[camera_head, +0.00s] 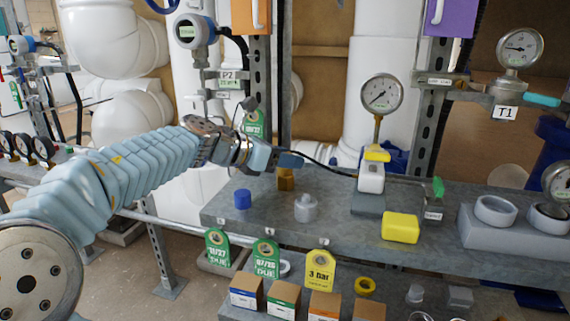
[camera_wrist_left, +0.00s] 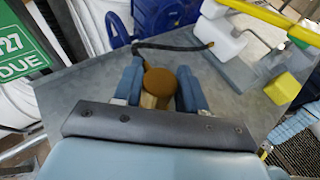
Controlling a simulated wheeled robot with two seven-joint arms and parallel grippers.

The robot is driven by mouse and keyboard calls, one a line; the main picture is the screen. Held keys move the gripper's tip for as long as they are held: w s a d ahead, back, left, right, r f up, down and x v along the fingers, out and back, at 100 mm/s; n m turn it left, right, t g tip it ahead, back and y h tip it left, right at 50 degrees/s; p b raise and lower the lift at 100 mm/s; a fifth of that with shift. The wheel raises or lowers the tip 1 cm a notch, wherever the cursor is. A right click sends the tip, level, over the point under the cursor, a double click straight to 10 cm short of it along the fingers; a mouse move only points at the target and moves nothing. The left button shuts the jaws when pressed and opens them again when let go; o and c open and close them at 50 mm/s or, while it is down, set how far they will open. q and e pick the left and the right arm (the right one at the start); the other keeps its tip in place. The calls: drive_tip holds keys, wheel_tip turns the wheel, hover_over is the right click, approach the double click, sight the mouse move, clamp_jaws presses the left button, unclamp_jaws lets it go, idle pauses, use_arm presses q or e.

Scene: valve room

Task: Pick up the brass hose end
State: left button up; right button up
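The brass piece that looks like the hose end (camera_head: 286,181) stands on the grey bench, partly hidden by my left gripper (camera_head: 284,160). In the left wrist view the brass piece (camera_wrist_left: 158,82) has a round orange-brown top and sits between the two blue fingers of my left gripper (camera_wrist_left: 159,88). The fingers are apart, one on each side, and I see no clear grip. A black hose (camera_head: 325,167) runs from behind the gripper toward the white and yellow pump (camera_head: 371,178). Whether the hose joins the brass piece is hidden. My right gripper is not in view.
A blue cap (camera_head: 243,198), a grey fitting (camera_head: 306,208) and a yellow block (camera_head: 400,228) stand on the bench (camera_head: 340,217). A gauge (camera_head: 382,94) rises above the pump. Bare bench lies between the fitting and the yellow block.

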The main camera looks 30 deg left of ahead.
use_arm(q)
drive_tip(key=c, duration=0.6)
drive_tip(key=shift+o, duration=0.2)
drive_tip(key=shift+r, duration=0.55)
wheel_tip(320, 180, up, 3)
drive_tip(key=shift+f+p, duration=0.15)
drive_tip(key=shift+p, duration=0.4)
drive_tip(key=s+d+r, duration=0.8)
drive_tip(key=s+r, duration=0.1)
drive_tip(key=s, duration=0.2)
drive_tip(key=shift+s+r, duration=0.15)
drive_tip(key=shift+s, duration=0.05)
